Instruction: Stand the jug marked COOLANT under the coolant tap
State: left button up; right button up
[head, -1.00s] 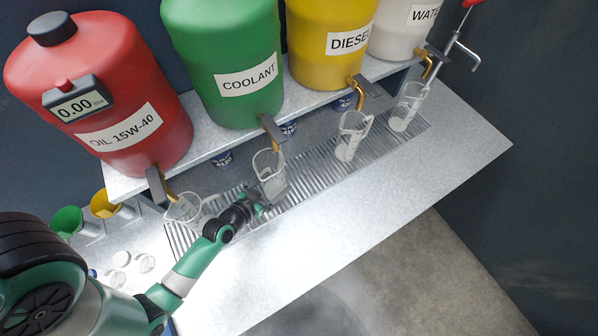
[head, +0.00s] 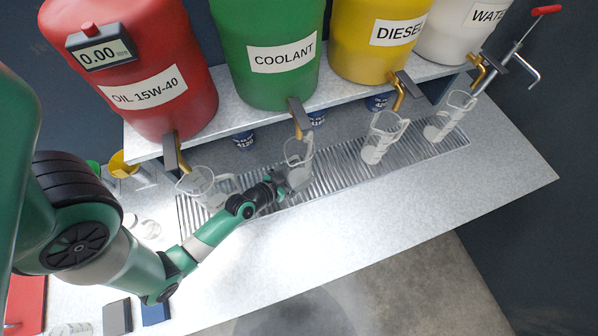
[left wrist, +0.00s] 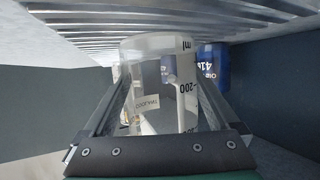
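The COOLANT jug (head: 298,165), clear with ml marks, stands upright at the grate below the coolant tap (head: 300,118); its mouth looks close under the spout. My left gripper (head: 279,184) is low at its front side. In the left wrist view the jug (left wrist: 165,75) with a small COOLANT label lies between the two fingers (left wrist: 162,85), one along each side. Whether they press on its walls I cannot tell. The green coolant tank (head: 268,55) is above on the shelf. My right gripper is not in view.
Other clear jugs stand under the oil tap (head: 200,188), the diesel tap (head: 381,145) and the water tap (head: 448,120). Blue-labelled containers (head: 243,141) are behind, below the shelf (head: 350,92). The bench front (head: 400,205) right of my arm is clear.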

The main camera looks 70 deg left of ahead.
pick_arm(q)
jog(key=shift+o, duration=0.2)
jog(key=shift+r+p, duration=0.3)
jog(key=shift+p, duration=0.05)
jog(key=b+v, duration=0.2)
jog(key=v, duration=0.3)
jog(key=b+v, duration=0.1)
jog(key=v, duration=0.5)
jog(key=shift+s+f+b, duration=0.15)
jog(key=shift+f+b, duration=0.05)
jog(key=shift+b, duration=0.15)
jog(key=shift+s+d+r, duration=0.2)
jog(key=shift+r, duration=0.15)
